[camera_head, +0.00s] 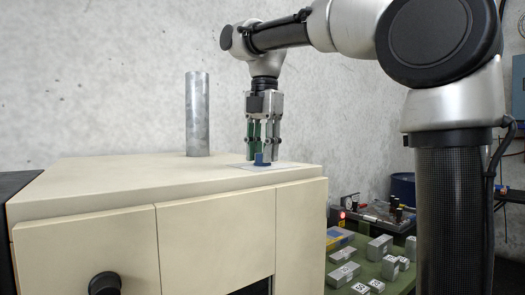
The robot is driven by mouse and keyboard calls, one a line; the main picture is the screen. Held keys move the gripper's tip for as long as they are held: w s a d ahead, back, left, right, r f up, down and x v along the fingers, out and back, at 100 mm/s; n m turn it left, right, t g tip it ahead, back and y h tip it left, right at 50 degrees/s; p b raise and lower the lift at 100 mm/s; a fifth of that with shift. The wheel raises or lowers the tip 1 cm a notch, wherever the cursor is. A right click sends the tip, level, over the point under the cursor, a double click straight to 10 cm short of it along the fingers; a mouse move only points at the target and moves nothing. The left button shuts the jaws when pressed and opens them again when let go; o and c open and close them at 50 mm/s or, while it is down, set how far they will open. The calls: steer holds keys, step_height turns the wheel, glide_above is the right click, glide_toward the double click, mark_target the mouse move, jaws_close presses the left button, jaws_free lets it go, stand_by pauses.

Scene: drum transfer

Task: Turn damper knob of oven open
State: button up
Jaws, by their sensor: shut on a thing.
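The oven (100,187) is a cream box with a flat top at the left and middle.
A grey metal pipe (198,114) rises from the oven top, left of my gripper. A black round knob (105,284) is on the oven front. A green table (395,283) at lower right holds several metal blocks. A blue drum (402,187) stands behind it.

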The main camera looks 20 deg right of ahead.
steer(key=shift+m, duration=0.3)
steer(key=m, duration=0.9)
steer(key=shift+m, duration=0.4)
steer(key=m, duration=0.3)
steer(key=shift+m, duration=0.3)
steer(key=m, duration=0.3)
steer(key=shift+w+m, duration=0.1)
steer(key=shift+m, duration=0.2)
steer(key=m, duration=0.3)
steer(key=shift+m+h, duration=0.3)
steer(key=shift+m, duration=0.1)
steer(key=m, duration=0.6)
steer(key=shift+m, duration=0.3)
steer(key=shift+r, duration=0.1)
